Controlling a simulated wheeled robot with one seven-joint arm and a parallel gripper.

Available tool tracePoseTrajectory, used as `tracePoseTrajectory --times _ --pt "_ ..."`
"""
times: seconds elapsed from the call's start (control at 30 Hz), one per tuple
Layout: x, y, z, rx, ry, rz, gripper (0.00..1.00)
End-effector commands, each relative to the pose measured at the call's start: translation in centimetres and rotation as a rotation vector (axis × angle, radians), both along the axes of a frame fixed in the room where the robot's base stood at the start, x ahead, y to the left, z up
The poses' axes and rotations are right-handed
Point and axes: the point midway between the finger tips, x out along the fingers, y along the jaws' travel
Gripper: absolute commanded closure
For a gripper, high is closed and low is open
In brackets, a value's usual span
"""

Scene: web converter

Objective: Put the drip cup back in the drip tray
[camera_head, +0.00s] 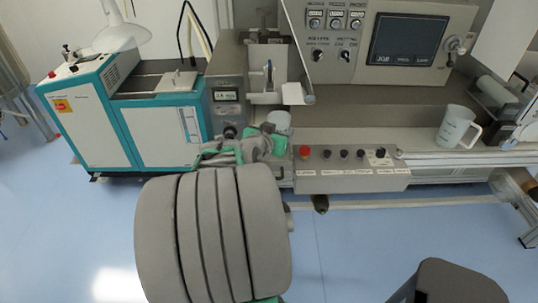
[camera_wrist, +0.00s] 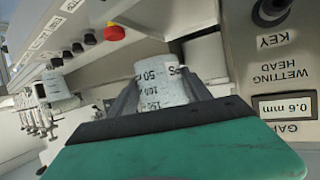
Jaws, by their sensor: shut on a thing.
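The drip cup is a small white cup with dark measuring marks. In the wrist view the cup (camera_wrist: 157,84) sits between the two dark fingers of my gripper (camera_wrist: 160,92), which is shut on it. In the head view the cup (camera_head: 280,119) shows just beyond my gripper (camera_head: 270,136), left of the red button and in front of the machine. My arm hides part of the area below it. I cannot clearly make out the drip tray, nor tell whether the cup touches anything beneath it.
A control strip with a red button (camera_head: 304,152) and several black knobs is close right of the gripper. A white measuring jug (camera_head: 457,126) stands on the ledge at right. A teal and white cabinet (camera_head: 130,115) stands at left. The blue floor in front is mostly clear.

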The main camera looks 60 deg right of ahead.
Motion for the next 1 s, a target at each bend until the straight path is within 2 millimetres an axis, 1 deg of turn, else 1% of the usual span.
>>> tracePoseTrajectory --times 0.03,0.1,0.27,0.33,0.4,0.47,0.5,0.7,0.87,0.9,1.0 --pt "0.9 -0.2 -2.4 0.004 0.005 0.003 0.9" --pt "1.8 -0.6 -3.4 0.003 0.003 0.001 0.9" --pt "2.9 -1.0 -4.3 0.002 0.001 -0.001 0.9" --pt "3.6 -1.2 -5.3 0.002 0.003 0.001 0.9" --pt "3.4 -1.2 -6.8 0.002 0.003 0.0 0.9" --pt "3.4 -1.2 -7.7 0.002 0.002 0.0 0.9" --pt "3.4 -1.2 -7.9 0.002 0.001 -0.001 0.9" --pt "3.4 -1.2 -7.6 0.001 0.001 -0.001 0.9" --pt "3.4 -1.2 -8.1 0.001 0.001 -0.001 0.9" --pt "3.4 -1.2 -7.9 0.001 0.001 -0.001 0.4" --pt "3.4 -1.2 -7.9 0.001 0.001 -0.001 0.32"
